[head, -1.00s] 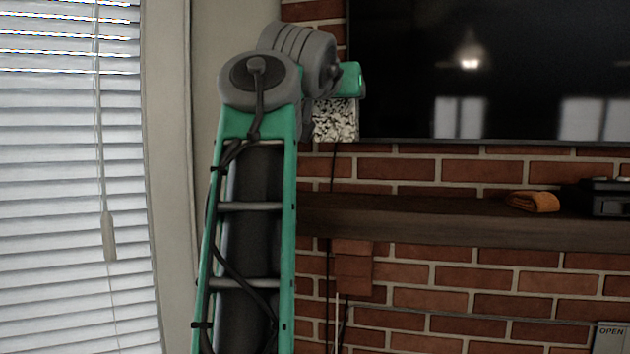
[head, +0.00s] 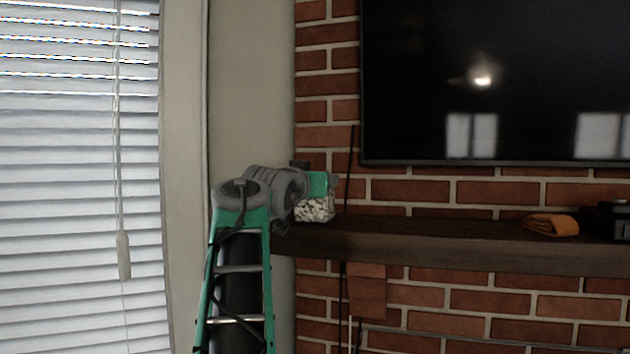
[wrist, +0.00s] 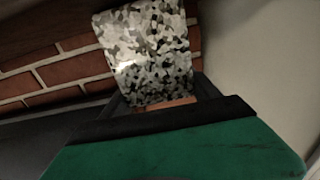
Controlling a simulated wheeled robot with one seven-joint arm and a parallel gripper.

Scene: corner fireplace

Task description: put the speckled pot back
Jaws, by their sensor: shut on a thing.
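The speckled pot (head: 314,210), mottled black, white and grey, is at the left end of the dark wooden mantel shelf (head: 420,238). Its lower edge is level with the shelf top; I cannot tell whether it touches the wood. My green and grey gripper (head: 318,188) is shut on the pot from above and hides its upper part. In the wrist view the pot (wrist: 148,50) fills the top middle, beyond the dark jaws of my gripper (wrist: 158,104).
A window blind (head: 70,190) is at the left. The shelf between pot and cloth is clear.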

